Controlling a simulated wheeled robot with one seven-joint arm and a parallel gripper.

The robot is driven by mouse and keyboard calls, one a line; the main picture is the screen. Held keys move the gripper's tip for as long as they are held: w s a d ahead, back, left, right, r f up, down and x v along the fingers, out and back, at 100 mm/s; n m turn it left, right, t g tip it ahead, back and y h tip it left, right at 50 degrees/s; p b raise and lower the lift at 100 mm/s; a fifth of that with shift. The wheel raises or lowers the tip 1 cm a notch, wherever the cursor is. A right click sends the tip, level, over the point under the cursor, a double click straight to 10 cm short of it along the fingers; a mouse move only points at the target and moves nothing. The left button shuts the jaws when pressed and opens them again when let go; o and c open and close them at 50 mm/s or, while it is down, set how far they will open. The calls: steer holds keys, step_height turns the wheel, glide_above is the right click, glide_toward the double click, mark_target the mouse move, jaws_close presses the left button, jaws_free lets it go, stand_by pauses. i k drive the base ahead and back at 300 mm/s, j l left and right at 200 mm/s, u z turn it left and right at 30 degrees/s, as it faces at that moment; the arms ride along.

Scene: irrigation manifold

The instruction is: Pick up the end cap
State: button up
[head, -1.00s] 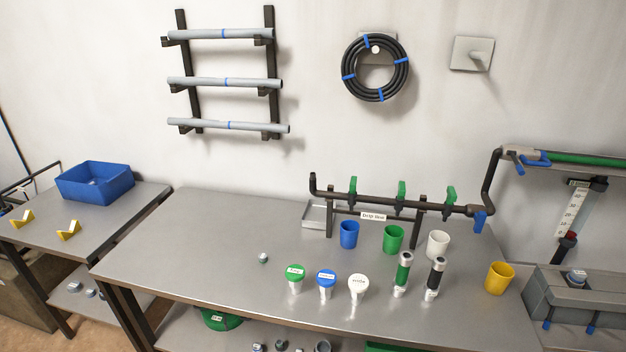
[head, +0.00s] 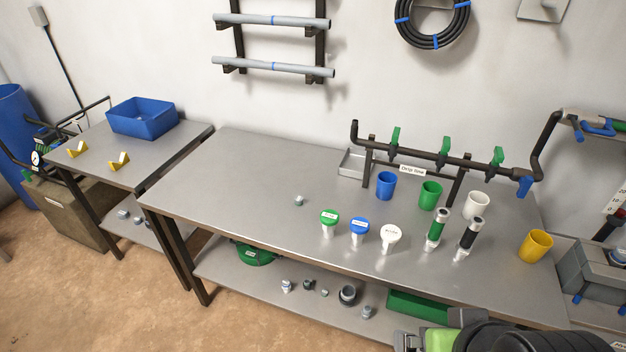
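A small grey-green fitting (head: 298,200) stands alone on the bare left-middle part of the steel workbench (head: 225,175). It looks like a cap, but it is too small to be sure that it is the end cap. Several other small fittings lie on the bench's lower shelf, among them a white-and-blue one (head: 287,286), a dark one (head: 309,284), a wide dark ring-like one (head: 347,294) and a grey one (head: 367,312). Part of my arm shows at the bottom right. My gripper's fingers are not visible.
A side table (head: 150,150) with a blue bin (head: 142,118) stands left. The floor in front is clear.

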mark_target(299, 201)
steer(key=i+j+u, duration=0.3)
steer(key=i+j, duration=0.4)
steer(key=i+j+u, duration=0.3)
steer(key=i+j, duration=0.45)
